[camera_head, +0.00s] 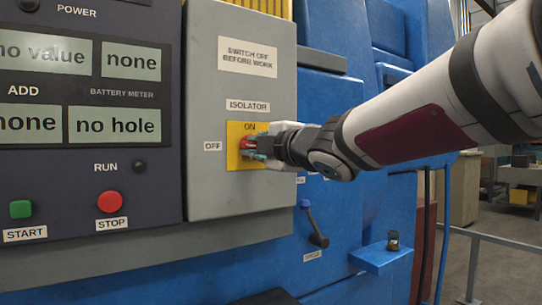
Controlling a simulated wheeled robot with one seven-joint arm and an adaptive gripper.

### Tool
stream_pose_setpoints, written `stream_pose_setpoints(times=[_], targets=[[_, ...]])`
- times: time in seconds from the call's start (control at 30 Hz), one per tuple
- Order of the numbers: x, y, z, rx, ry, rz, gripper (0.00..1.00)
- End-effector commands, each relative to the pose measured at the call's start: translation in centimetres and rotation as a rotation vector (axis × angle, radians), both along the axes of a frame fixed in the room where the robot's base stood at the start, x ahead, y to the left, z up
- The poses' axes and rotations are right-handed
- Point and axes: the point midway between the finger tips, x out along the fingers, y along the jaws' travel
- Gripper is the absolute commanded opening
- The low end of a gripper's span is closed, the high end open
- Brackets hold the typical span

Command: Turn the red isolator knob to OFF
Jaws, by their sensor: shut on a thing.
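The red isolator knob (246,142) sits on a yellow plate (234,161) on the grey switch box (240,195). An ON label is above the knob and an OFF label (213,146) is to its left, beside the plate. My gripper (252,148) comes in from the right and is shut on the red knob. Its fingers and wrist cover most of the knob, so which way the knob points cannot be told.
A dark panel with displays, a green START button (20,209) and a red STOP button (110,201) is at left. A grey railing (490,238) stands at right.

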Motion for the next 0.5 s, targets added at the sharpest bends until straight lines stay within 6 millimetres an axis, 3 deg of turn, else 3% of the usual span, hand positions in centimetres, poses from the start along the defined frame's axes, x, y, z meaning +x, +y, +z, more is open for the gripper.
stream_pose_setpoints(times=[0.5], targets=[[-0.01,0.09,-0.19,-0.093,-0.059,0.001,0.0]])
